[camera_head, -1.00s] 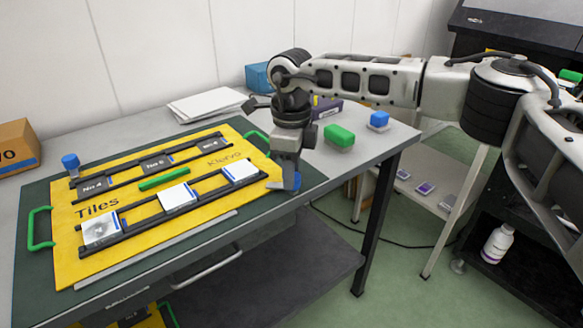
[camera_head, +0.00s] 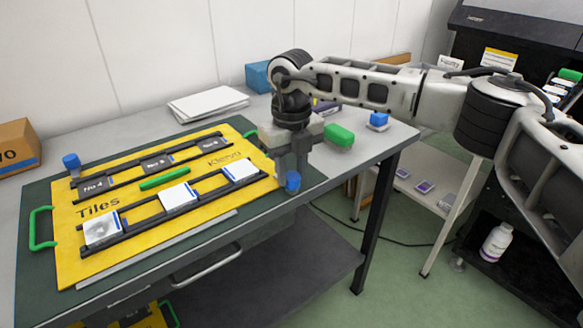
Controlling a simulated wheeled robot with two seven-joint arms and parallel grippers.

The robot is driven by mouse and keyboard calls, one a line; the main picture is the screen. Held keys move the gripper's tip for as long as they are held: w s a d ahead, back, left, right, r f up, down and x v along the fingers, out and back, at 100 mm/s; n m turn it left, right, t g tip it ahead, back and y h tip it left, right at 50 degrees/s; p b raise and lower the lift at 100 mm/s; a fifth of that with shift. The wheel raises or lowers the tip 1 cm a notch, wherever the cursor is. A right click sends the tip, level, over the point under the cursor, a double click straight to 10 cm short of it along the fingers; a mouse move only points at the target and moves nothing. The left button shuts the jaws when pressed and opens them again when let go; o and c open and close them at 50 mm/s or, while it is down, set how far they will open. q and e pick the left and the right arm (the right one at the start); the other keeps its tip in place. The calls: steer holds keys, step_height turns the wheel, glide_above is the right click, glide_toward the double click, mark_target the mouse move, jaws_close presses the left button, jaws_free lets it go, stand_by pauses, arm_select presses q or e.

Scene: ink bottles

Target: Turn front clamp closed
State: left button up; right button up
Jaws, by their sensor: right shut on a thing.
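The front clamp (camera_head: 292,183) shows as a small blue knob at the right front corner of the yellow tile board (camera_head: 72,262). My right gripper (camera_head: 291,174) points down and is shut on this clamp, and its fingers hide part of it. A second clamp with a blue knob (camera_head: 71,160) stands at the board's far left corner. The board has dark rails holding tiles, and it lies on a dark green mat (camera_head: 32,285). My left gripper is not in view.
A green block (camera_head: 340,134) stands close behind my right gripper, and a blue-topped piece (camera_head: 378,119) lies farther right. White sheets (camera_head: 207,103) and a blue box (camera_head: 258,77) are at the back. A cardboard box (camera_head: 18,146) is at the left. The table's front edge is near the clamp.

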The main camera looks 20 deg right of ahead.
mark_target(292, 175)
steer(key=shift+w+r+m, duration=0.1)
steer(key=shift+m, duration=0.3)
steer(key=o, duration=1)
steer(key=shift+c, duration=0.2)
step_height(292, 175, up, 16)
